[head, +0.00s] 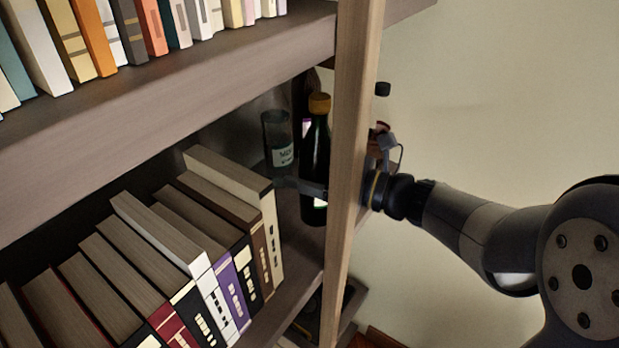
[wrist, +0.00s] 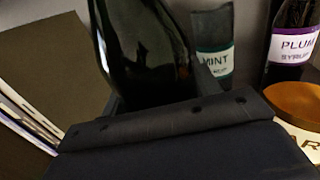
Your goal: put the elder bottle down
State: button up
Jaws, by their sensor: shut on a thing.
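A dark bottle with an orange cap (head: 316,150) is in the shelf bay, close to the wooden upright. I take it as the elder bottle; its label is mostly hidden, with only a pale sliver showing. My gripper (head: 308,188) is shut around its lower body, reaching in from the right and partly hidden behind the upright. In the wrist view the dark glass (wrist: 142,50) stands between my fingers. The bottle looks upright in the head view. I cannot tell whether its base touches the shelf.
A clear mint bottle (head: 279,140) stands close behind and left of the held bottle. The wrist view also shows a plum syrup bottle (wrist: 293,42) and an orange-lidded jar (wrist: 296,101) at right. A row of books (head: 228,258) fills the bay's left. The upright (head: 353,130) stands beside my arm.

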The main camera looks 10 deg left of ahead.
jog(key=shift+f, duration=1.15)
jog(key=shift+f, duration=0.2)
jog(key=o, duration=1.6)
jog(key=shift+r, duration=0.3)
jog(key=s+d+b, duration=0.2)
jog(key=d, duration=0.9)
jog(key=shift+s+d+f, duration=0.15)
jog(key=shift+d, duration=0.25)
jog(key=shift+a, duration=0.1)
